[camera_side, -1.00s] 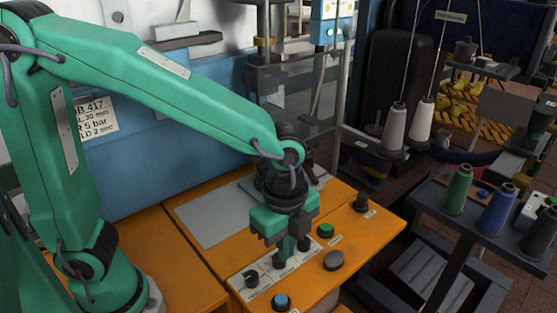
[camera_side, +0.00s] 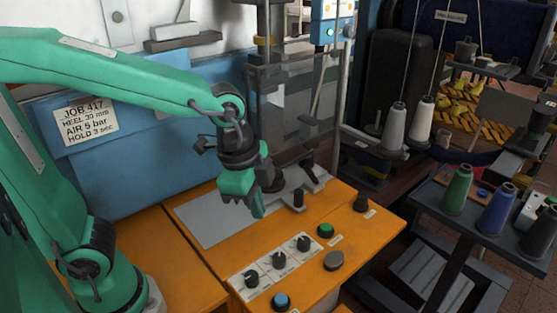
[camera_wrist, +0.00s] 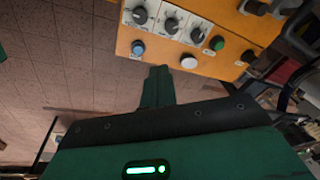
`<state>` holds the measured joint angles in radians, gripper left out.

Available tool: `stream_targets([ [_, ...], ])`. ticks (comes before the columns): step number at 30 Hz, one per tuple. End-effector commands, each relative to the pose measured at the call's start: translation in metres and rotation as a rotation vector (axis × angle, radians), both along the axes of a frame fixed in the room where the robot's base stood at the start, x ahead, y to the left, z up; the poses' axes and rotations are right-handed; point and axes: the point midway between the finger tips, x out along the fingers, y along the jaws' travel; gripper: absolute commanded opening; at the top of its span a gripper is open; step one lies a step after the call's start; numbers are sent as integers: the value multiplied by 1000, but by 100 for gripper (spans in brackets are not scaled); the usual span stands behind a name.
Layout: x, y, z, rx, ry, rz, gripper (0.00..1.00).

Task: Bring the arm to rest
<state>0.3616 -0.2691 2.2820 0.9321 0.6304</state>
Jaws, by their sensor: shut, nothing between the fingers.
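My gripper (camera_side: 258,210) is shut and empty. In the side view it hangs above the orange console (camera_side: 205,264), over the grey plate (camera_side: 205,222), behind the row of black knobs (camera_side: 279,261). It appears clear of the console and touches nothing that I can see. In the wrist view my gripper's fingers (camera_wrist: 158,72) show closed together in the middle, and the knobs (camera_wrist: 171,25) are at the top.
A blue button (camera_side: 281,301), a green button (camera_side: 325,230) and a grey button (camera_side: 333,261) stand on the console. Behind is a clear guard (camera_side: 292,95). A job card (camera_side: 87,120) is on the blue panel. Thread cones (camera_side: 497,210) stand at right.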

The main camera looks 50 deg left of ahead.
Motion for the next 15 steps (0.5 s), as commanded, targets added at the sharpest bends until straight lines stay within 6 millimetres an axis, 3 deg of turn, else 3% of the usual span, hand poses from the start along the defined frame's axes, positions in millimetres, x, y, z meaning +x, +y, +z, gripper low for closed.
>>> stream_targets([
  [6,-14,42,20,-81,-85,334,0],
  [15,-40,88,36,-202,-196,756,0],
])
